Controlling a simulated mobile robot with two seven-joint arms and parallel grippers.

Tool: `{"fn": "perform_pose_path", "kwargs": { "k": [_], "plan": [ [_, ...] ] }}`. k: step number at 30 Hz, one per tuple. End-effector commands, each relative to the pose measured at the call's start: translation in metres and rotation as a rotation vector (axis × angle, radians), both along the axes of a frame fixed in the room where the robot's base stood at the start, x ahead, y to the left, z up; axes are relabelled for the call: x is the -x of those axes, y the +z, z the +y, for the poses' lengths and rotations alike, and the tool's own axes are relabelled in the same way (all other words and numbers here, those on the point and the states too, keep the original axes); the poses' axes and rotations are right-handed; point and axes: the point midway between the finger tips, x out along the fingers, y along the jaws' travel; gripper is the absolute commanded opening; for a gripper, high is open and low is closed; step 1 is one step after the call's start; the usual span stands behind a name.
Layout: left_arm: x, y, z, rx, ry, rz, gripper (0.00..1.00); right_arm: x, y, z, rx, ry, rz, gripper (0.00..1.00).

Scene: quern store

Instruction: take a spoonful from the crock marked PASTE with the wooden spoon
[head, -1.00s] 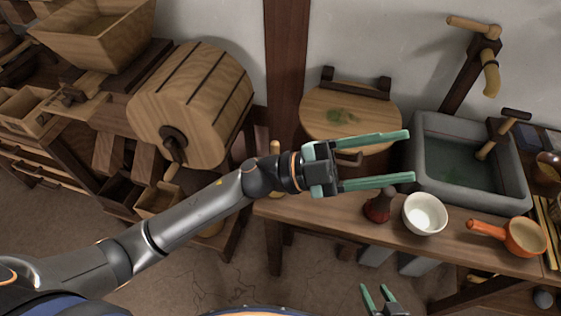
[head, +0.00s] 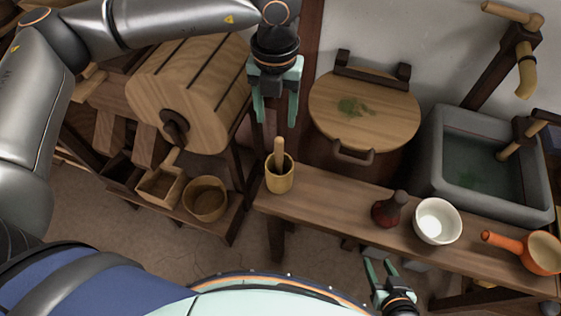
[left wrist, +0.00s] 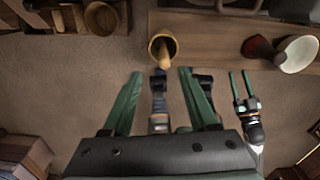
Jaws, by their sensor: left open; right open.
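No crock marked PASTE shows in either view, and I see nothing that is clearly the wooden spoon. A small yellow pot (head: 280,182) stands upright near the left end of the bench, with a thick wooden handle (head: 279,150) sticking up out of it. I cannot tell what the handle belongs to, and no label is readable. My left gripper (head: 275,114) is open, empty and pointing down above the pot; in the left wrist view the pot (left wrist: 155,42) lies just beyond its fingertips. My right gripper (head: 378,262) is open and empty in front of the bench.
On the bench (head: 335,196) stand a dark red flask (head: 386,212), a white bowl (head: 437,221) and an orange-handled pan (head: 535,252). A stone sink (head: 433,170) is at right and a round wooden lid (head: 364,112) behind. A wooden drum (head: 185,95) is at left.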

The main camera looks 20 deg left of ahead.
Motion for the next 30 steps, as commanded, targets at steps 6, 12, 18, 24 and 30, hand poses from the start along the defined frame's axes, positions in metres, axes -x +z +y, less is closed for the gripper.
{"fn": "perform_pose_path", "kwargs": {
  "k": [6, 12, 18, 24, 30],
  "plan": [
    [0.002, -0.041, 0.0, 0.001, -0.003, 0.006, 0.59, 0.0, 0.006, 0.0, 0.0, 0.0, 0.001, 0.5],
    [0.001, -0.061, -0.001, 0.003, -0.004, 0.003, 0.59, 0.0, 0.007, 0.0, 0.0, 0.0, 0.001, 0.5],
    [0.004, -0.081, -0.005, 0.002, -0.005, 0.007, 0.59, 0.001, 0.015, 0.0, 0.0, 0.001, 0.001, 0.5],
    [0.005, -0.109, -0.007, 0.003, -0.002, 0.005, 0.59, 0.001, 0.019, 0.0, 0.0, 0.001, 0.001, 0.5],
    [0.004, -0.115, -0.007, 0.003, -0.004, 0.003, 0.59, 0.001, 0.018, 0.0, 0.0, 0.001, 0.002, 0.5]
  ]
}}
